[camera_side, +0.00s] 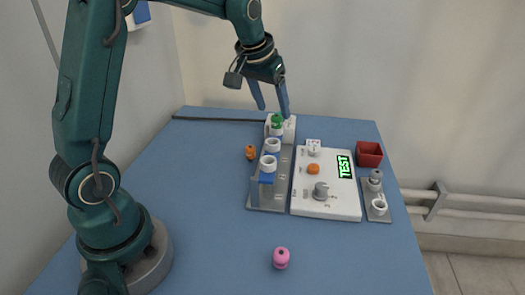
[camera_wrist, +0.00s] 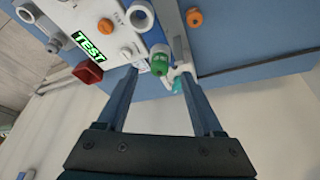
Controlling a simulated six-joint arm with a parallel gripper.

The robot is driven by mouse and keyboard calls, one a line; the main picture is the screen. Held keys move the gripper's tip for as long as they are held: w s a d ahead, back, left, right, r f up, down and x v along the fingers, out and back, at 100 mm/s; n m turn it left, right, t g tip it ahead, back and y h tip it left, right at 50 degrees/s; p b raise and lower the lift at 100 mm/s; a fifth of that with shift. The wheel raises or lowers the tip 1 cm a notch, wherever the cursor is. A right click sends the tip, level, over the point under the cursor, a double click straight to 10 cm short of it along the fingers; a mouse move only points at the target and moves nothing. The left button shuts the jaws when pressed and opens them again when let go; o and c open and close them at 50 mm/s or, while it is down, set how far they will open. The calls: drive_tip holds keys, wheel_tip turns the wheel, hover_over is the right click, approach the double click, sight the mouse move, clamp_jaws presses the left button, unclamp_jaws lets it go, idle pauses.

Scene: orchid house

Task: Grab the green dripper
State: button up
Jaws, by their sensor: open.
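The green dripper (camera_side: 277,120) sits upright at the far end of the grey rack (camera_side: 257,195). In the wrist view the green dripper (camera_wrist: 159,66) shows near the fingertips, roughly between the two fingers. My gripper (camera_side: 273,111) is open and empty, pointing down at the far end of the rack, with its fingertips close to the dripper's top. In the wrist view my gripper (camera_wrist: 158,70) has its fingers spread wide. I cannot tell whether either finger touches the dripper.
White-and-blue vials (camera_side: 268,168) stand in the same rack. A white device with a TEST screen (camera_side: 345,166) lies to its right, beside a red box (camera_side: 369,154) and a small grey holder (camera_side: 377,210). An orange piece (camera_side: 250,152) and a pink piece (camera_side: 281,258) stand on the open blue table.

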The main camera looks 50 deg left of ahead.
sight(276, 116)
drive_tip(key=shift+x, duration=1.85)
clamp_jaws()
drive_tip(key=shift+r, duration=0.2)
